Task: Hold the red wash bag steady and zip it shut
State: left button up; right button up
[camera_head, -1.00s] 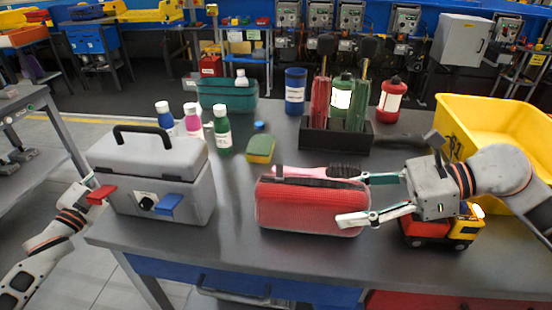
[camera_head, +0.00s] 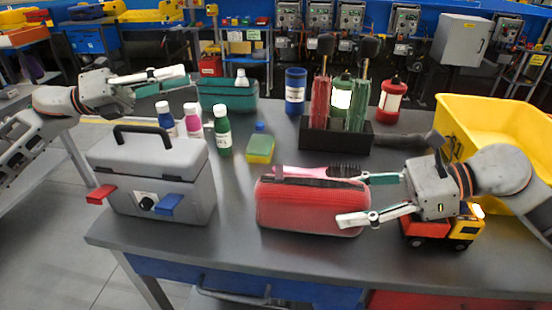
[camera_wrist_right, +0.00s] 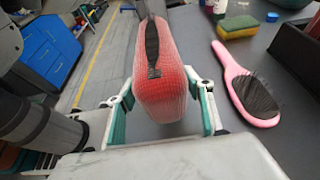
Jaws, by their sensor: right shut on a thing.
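The red wash bag (camera_head: 300,205) lies near the front middle of the grey table. Its top has a dark open slit along the zip, which also shows on the bag in the right wrist view (camera_wrist_right: 168,75), with a small dark piece at the near end of the slit. My right gripper (camera_head: 353,199) is shut on the bag's right end, one finger on each side, as the right wrist view confirms (camera_wrist_right: 166,100). My left gripper (camera_head: 187,76) is raised at the upper left, above the bottles and apart from the bag. Its fingers overlap, so its opening is unclear.
A grey toolbox (camera_head: 155,180) stands left of the bag, with several bottles (camera_head: 222,132) behind it. A sponge (camera_head: 260,149) and a pink brush (camera_wrist_right: 232,68) lie behind the bag. A toy truck (camera_head: 462,232) and yellow bin (camera_head: 480,122) are at right.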

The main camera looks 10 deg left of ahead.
pick_arm(q)
jog(key=s+d+r+m+g+y, duration=0.1)
jog(key=s+d+m+g, duration=0.25)
jog(key=d, duration=0.25)
jog(key=s+d+m+g+y, duration=0.2)
jog(key=s+d+m+g, duration=0.15)
jog(key=d, duration=0.25)
jog(key=m+y, duration=0.6)
jog(key=y, duration=0.5)
send_near(279, 172)
jog(key=shift+t, duration=0.3)
jog(key=x, duration=0.7)
jog(key=shift+s+d+f, duration=0.15)
jog(key=shift+d+f, duration=0.05)
jog(key=shift+d, duration=0.15)
jog(key=shift+c, duration=0.3)
grip_shut()
